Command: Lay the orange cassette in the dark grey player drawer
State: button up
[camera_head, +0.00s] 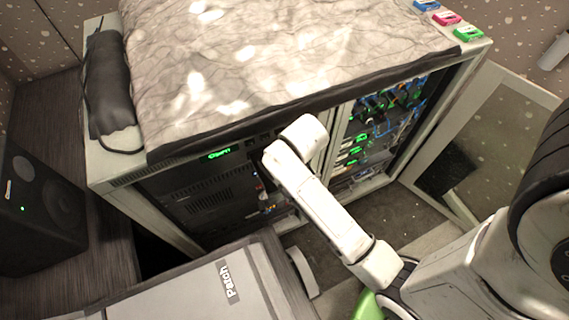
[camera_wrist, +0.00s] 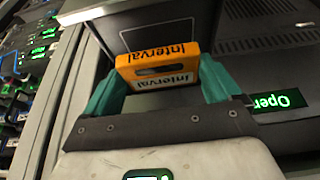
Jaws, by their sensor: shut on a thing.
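In the wrist view, my gripper (camera_wrist: 158,88) has its teal fingers on both sides of the orange cassette (camera_wrist: 158,70) marked "Interval" and is shut on it. Just beyond the cassette is a dark grey boxy part with a pale edge, which looks like the player drawer (camera_wrist: 165,34). The cassette overlaps its near side; I cannot tell whether they touch. A green display beside it reads "Open" (camera_wrist: 278,101), upside down. In the head view my arm reaches to the rack front and hides the gripper, cassette and drawer.
The rack (camera_head: 205,200) has a grey cloth (camera_head: 280,50) over its top. Blue (camera_head: 426,5), pink (camera_head: 447,18) and green (camera_head: 468,33) cassettes lie at its back right corner. An open glass door (camera_head: 470,150) stands at right. A "Patch" case (camera_head: 190,290) is in front, a speaker (camera_head: 40,210) at left.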

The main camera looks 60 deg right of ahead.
jog(key=shift+w+d+f, duration=0.1)
jog(key=shift+w+f, duration=0.05)
jog(key=shift+f, duration=0.05)
jog(key=shift+w+f, duration=0.2)
jog(key=shift+f, duration=1.6)
jog(key=shift+f, duration=0.1)
jog(key=o, duration=0.8)
jog(key=shift+o, duration=0.2)
jog(key=v, duration=1.2)
jog(key=s+a+f+n+g+y, duration=0.2)
jog(key=s+a+f+n, duration=0.4)
jog(key=s+a, duration=0.2)
jog(key=shift+s+a+g+p, duration=0.3)
jog(key=shift+s+p, duration=0.1)
jog(key=shift+s, duration=0.65)
jog(key=shift+f, duration=0.1)
